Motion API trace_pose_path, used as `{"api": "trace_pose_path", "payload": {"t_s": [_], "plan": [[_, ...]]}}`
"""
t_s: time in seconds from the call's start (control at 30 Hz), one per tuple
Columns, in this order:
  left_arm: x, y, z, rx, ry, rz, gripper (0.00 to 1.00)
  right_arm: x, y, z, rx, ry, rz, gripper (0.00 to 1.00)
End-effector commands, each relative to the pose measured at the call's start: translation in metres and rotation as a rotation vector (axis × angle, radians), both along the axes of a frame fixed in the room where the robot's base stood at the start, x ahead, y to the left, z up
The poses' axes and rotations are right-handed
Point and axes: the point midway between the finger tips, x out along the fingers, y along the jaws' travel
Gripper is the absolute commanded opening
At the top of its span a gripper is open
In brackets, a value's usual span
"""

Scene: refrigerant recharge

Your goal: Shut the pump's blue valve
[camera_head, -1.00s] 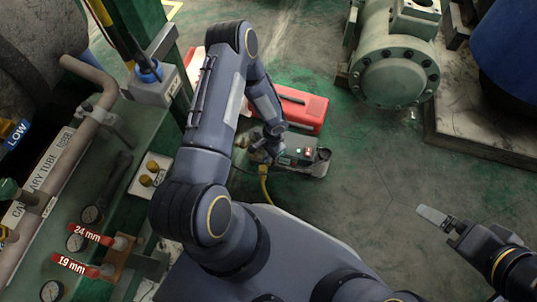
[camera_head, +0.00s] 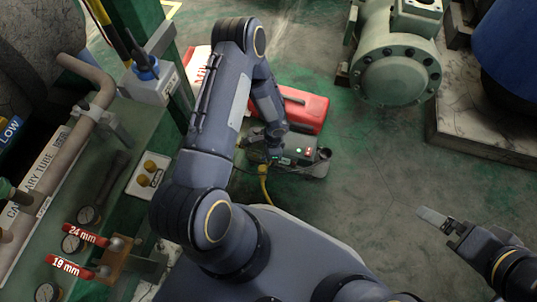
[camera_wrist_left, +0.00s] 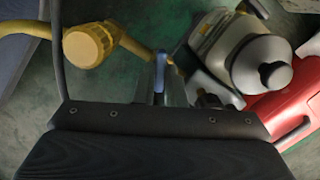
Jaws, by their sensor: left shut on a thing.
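The pump (camera_head: 312,163) stands on the floor at the middle of the head view, with a small lit panel on top. It also shows in the wrist view (camera_wrist_left: 215,45), with a dark grey cap. My left gripper (camera_head: 273,148) is low at the pump's left end, largely hidden by its own wrist. In the wrist view its narrow fingers (camera_wrist_left: 160,82) are shut on the small blue valve handle (camera_wrist_left: 159,66), beside the yellow hose fitting (camera_wrist_left: 88,46). The handle's exact angle is hard to tell. My right gripper (camera_head: 436,219) is at the right, away from the pump; its opening is unclear.
A red case (camera_head: 300,109) lies just behind the pump. A yellow hose (camera_head: 264,185) runs from the pump's left end. The green frame with gauges and pipes (camera_head: 110,190) fills the left side. A green compressor (camera_head: 397,75) stands behind right.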

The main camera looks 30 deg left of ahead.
Motion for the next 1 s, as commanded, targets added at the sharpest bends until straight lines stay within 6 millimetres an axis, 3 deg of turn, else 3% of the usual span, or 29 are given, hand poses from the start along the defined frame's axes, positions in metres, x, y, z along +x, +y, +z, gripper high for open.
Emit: {"api": "trace_pose_path", "payload": {"t_s": [0.13, 0.4, 0.73, 0.93, 1.0], "plan": [[0.0, 0.0, -0.001, 0.0, -0.002, -0.022, 0.0, 0.0, 0.0, -0.002, 0.0, 0.0, 0.0, 1.0], [0.0, 0.0, -0.001, 0.001, -0.001, -0.25, 0.0, 0.0, 0.0, -0.01, 0.0, 0.0, 0.0, 1.0], [0.0, 0.0, -0.001, 0.001, -0.001, -0.278, 0.0, 0.0, 0.0, -0.011, 0.0, 0.0, 0.0, 1.0], [-0.001, 0.0, -0.001, 0.001, -0.001, -0.464, 0.0, 0.0, 0.0, -0.019, 0.0, 0.0, 0.0, 1.0], [-0.001, 0.0, 0.0, 0.001, 0.0, -0.468, 0.17, 0.0, 0.0, -0.017, 0.0, 0.0, 0.0, 1.0]]}}
